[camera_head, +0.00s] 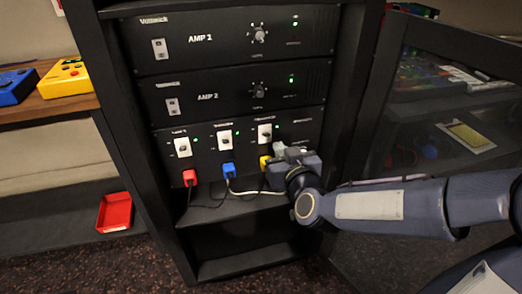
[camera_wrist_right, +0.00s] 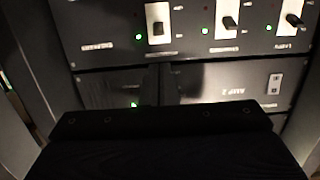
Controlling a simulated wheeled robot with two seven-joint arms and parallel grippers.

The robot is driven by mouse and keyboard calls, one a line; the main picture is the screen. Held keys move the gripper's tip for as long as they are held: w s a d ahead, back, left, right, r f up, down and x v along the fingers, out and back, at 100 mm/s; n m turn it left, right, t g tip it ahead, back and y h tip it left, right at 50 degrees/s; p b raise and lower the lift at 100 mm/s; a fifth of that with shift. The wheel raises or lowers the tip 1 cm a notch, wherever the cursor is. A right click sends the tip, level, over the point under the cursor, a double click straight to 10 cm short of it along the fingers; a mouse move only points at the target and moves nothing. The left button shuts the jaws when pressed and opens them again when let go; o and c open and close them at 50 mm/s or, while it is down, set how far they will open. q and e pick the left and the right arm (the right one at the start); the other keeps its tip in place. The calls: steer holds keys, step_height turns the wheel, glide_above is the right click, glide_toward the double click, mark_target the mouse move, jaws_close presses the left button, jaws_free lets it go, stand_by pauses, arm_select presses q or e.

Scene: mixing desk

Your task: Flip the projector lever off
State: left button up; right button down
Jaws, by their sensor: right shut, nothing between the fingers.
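A black panel (camera_head: 205,162) in the rack carries three lever switches on white plates, with small labels too blurred to read surely. The right-hand switch (camera_head: 265,133), nearest my gripper, seems to be the projector's. The others are the middle switch (camera_head: 225,140) and left switch (camera_head: 182,147). Green lights glow beside them. The right wrist view is upside down and shows the right-hand switch's lever (camera_wrist_right: 156,30) apart from my gripper. My right gripper (camera_head: 287,160) is shut and empty, just below and right of that switch. My left gripper is out of view.
Amp 1 (camera_head: 205,38) and Amp 2 (camera_head: 210,95) sit above the panel. Red (camera_head: 190,178), blue (camera_head: 229,170) and yellow (camera_head: 264,162) plugs with cables sit below. An open glass door (camera_head: 440,100) stands right, behind my arm. A red tray (camera_head: 114,212) lies at left.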

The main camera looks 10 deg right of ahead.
mark_target(265, 126)
steer(key=shift+w, duration=0.1)
stand_by(0.3)
steer(key=w, duration=0.3)
steer(key=w+f+b, duration=0.1)
steer(key=w, duration=0.1)
steer(key=w+b, duration=0.1)
steer(key=w, duration=0.2)
steer(key=shift+w+a+f, duration=0.15)
steer(key=shift+w+f, duration=0.15)
steer(key=shift+w, duration=0.55)
steer(key=shift+s+f+t+b, duration=0.15)
steer(key=shift+t+b, duration=0.15)
steer(key=shift+b, duration=0.45)
